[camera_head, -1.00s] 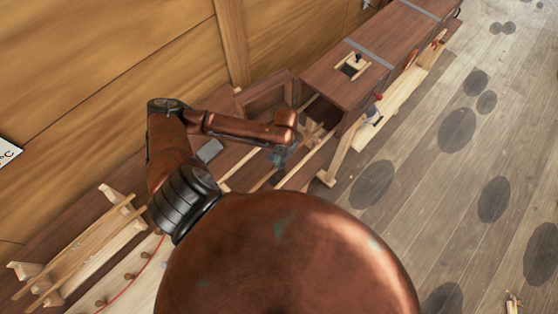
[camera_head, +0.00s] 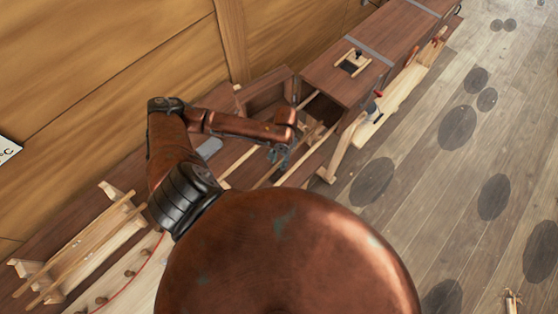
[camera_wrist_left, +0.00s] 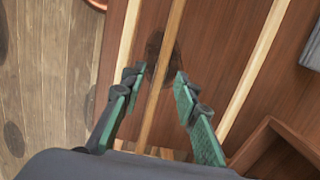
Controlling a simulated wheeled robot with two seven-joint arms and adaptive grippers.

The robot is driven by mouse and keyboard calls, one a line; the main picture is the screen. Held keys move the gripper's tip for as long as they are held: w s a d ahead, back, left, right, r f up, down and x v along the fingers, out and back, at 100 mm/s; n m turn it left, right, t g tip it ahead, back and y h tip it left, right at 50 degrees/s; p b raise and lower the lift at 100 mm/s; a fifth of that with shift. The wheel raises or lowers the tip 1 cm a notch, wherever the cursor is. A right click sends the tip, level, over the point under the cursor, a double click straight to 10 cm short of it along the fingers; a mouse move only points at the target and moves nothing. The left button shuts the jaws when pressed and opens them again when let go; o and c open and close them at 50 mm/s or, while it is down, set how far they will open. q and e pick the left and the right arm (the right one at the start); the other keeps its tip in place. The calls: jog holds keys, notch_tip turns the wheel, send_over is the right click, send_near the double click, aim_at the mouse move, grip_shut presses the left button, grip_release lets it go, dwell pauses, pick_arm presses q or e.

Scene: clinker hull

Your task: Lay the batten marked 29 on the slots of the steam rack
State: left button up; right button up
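My left gripper (camera_head: 280,157) is low over the bench beside the open end of the long wooden box. In the left wrist view its green-padded fingers (camera_wrist_left: 160,76) are open, one on each side of a thin batten (camera_wrist_left: 169,50). I cannot tell whether they touch it. Other pale strips lie to its left (camera_wrist_left: 126,50) and right (camera_wrist_left: 256,72). No number 29 is legible on any. A slotted wooden stand (camera_head: 117,193) at the left carries thin battens (camera_head: 75,241). A wooden cross-shaped piece (camera_head: 314,131) shows at the box mouth; I cannot tell which is the steam rack. My right gripper is not in view.
The long brown box (camera_head: 345,75) with grey straps runs to the back right. A red-tipped clamp (camera_head: 375,102) stands at its side. Pegs (camera_head: 130,275) and a red line lie at lower left. The plank floor (camera_head: 440,180) on the right is mostly clear.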

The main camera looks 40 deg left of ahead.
pick_arm(q)
notch_tip(320, 180, up, 12)
jog(key=w, duration=0.1)
jog(key=shift+w, duration=0.25)
jog(key=shift+f, duration=0.1)
jog(key=shift+c, duration=0.4)
